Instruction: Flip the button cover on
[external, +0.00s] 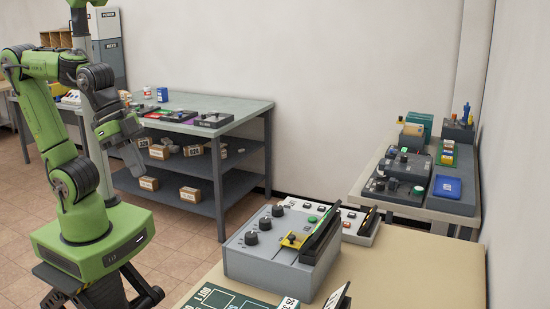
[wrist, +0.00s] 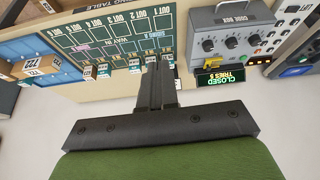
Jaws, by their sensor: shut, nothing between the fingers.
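A grey control box (external: 265,265) with black knobs stands on the tan table. A small yellow piece (external: 294,240), which may be the button cover, sits on its top; whether it is open or shut is too small to tell. In the wrist view the yellow piece (wrist: 211,61) is at the front left of the box (wrist: 235,15), right of my gripper (wrist: 160,65). In the external view my gripper (external: 119,128) hangs at the left, well apart from the box. My fingers are together and empty.
A dark green sorting board (external: 235,299) lies on the tan table (external: 390,265). Boxes (wrist: 45,65) stand at the left in the wrist view. A lit "CLOSED" sign (wrist: 220,77) is at the control box's front. A shelved grey table (external: 215,131) stands behind; another device table is at the right.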

